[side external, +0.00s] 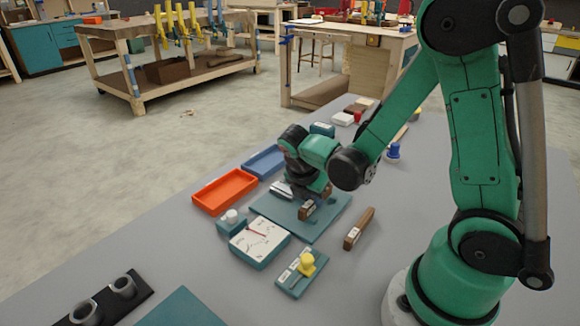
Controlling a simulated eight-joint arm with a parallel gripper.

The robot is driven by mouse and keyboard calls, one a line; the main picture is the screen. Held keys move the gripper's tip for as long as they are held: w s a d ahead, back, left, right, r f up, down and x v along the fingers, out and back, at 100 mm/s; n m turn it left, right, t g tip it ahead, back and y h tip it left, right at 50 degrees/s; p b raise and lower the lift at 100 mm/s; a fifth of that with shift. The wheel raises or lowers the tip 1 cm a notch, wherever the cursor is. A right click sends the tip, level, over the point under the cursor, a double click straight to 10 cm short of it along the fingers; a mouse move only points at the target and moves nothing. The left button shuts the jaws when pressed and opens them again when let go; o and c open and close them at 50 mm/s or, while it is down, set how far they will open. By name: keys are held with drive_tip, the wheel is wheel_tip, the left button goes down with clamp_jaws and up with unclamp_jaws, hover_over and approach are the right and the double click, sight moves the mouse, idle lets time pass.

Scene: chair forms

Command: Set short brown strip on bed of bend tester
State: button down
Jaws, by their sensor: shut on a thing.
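My gripper (316,199) points down over a flat teal plate (325,226) in the middle of the table and is shut on a short brown strip. The short brown strip (307,211) has a pale label on its end and is partly hidden by my gripper. It is low over the plate; I cannot tell whether it touches it. A white dial with a red needle (258,240) is in front of the plate. The plate and dial look like parts of the bend tester. A grey metal piece (281,190) shows behind my gripper.
A longer brown strip (358,229) lies right of the plate. A teal block with a yellow knob (297,272) stands in front. An orange tray (224,191) and a blue tray (264,162) are at the left edge. A black holder with rings (104,301) is at front left.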

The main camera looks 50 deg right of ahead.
drive_tip(key=c, duration=0.7)
unclamp_jaws()
drive_tip(key=o, duration=0.5)
drive_tip(key=shift+r, duration=2.95)
